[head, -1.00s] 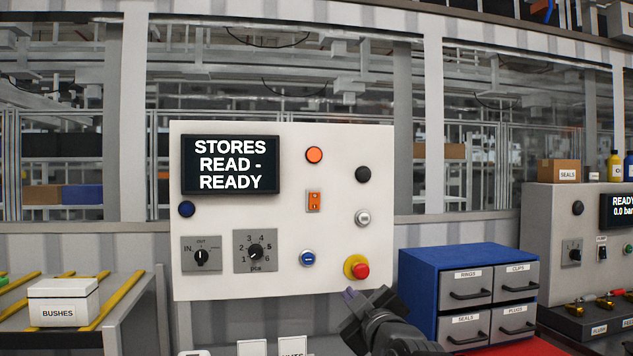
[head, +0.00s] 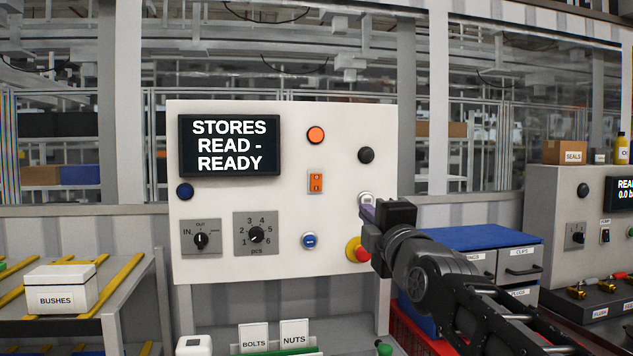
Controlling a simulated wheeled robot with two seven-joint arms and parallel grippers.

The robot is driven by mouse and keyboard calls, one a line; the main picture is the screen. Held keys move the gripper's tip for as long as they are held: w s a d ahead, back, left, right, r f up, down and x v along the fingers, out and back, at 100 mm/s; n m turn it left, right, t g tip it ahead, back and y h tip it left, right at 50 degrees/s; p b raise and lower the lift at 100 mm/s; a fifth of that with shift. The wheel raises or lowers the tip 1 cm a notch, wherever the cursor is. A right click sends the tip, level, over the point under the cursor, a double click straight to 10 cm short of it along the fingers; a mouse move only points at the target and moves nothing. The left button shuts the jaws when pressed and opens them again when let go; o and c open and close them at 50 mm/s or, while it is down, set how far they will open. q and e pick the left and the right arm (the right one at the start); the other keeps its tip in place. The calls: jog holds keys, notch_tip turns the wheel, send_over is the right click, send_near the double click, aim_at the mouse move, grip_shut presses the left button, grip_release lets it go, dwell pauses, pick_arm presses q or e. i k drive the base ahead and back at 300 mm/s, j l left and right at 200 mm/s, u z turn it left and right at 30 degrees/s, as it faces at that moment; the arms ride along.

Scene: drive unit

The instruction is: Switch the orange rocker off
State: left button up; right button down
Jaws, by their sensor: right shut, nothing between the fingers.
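The orange rocker (head: 316,183) sits in the middle of the pale control panel (head: 345,245), below a round orange button or lamp (head: 316,135). It is small, and its tilt cannot be made out clearly. My right gripper (head: 367,212) is shut and empty, right of and slightly below the rocker. Its fingers point left toward the panel and overlap the edge of a white button (head: 366,198). My left gripper is not in view.
A blue drawer cabinet (head: 480,237) stands right, partly behind my arm. A BUSHES box (head: 60,288) is left.

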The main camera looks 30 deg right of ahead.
aim_at(315, 179)
jog(key=i+l, duration=0.2)
jog(key=i, duration=0.25)
jog(key=i+l, duration=0.25)
jog(key=i, duration=0.15)
